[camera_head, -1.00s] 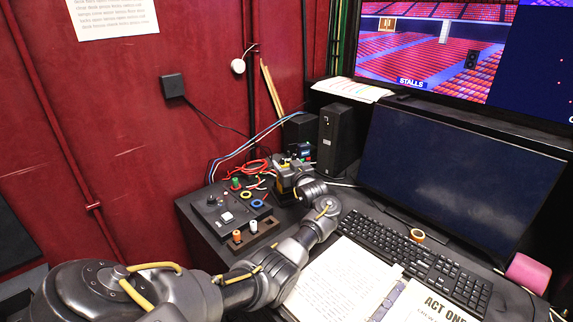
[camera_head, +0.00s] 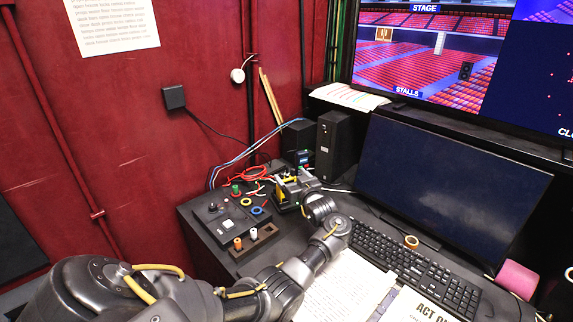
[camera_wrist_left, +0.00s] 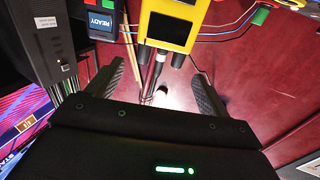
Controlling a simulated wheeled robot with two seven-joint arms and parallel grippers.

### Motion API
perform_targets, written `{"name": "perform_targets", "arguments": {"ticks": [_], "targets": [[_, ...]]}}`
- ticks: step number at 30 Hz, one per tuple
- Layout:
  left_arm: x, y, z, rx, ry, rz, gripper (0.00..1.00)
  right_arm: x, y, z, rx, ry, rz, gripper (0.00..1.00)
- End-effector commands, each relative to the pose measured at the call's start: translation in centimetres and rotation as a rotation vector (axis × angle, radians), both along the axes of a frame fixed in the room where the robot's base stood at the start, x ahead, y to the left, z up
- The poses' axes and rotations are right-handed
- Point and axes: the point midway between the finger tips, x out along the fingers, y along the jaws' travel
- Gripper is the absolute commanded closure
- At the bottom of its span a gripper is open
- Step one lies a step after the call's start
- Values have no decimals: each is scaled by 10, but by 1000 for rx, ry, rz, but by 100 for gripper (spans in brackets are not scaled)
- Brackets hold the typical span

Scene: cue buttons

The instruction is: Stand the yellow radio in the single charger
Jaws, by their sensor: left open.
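The yellow radio (camera_wrist_left: 172,22) shows at the top of the left wrist view, with a dark face and a black antenna and knob pointing down the picture. My left gripper (camera_wrist_left: 157,72) is open, its fingers on either side of the antenna and apart from it. In the head view my left gripper (camera_head: 291,188) is at the back of the desk and largely hides the radio. A dark unit with a blue READY display (camera_wrist_left: 101,24) is beside the radio; it looks like the charger. Whether the radio stands in anything cannot be told. My right gripper is not in view.
A control panel (camera_head: 217,221) and a block with two small pegs (camera_head: 262,243) lie left of my arm. A black tower box (camera_head: 333,146) stands behind the gripper. The keyboard (camera_head: 412,262), monitor (camera_head: 440,185) and papers (camera_head: 343,288) fill the right. Loose cables (camera_head: 249,174) lie behind.

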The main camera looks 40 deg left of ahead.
Motion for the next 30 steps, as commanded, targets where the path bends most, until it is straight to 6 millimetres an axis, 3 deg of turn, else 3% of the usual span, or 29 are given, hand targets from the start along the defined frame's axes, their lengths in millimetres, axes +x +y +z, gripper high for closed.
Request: {"name": "perform_targets", "arguments": {"ticks": [2, 10, 30], "targets": [[-7, -17, 5, -3, 2, -1, 20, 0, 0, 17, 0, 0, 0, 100], [-22, -51, 1, -1, 0, 0, 20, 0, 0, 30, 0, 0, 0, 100], [-24, -57, 0, 0, 1, 0, 20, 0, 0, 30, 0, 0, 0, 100]]}}
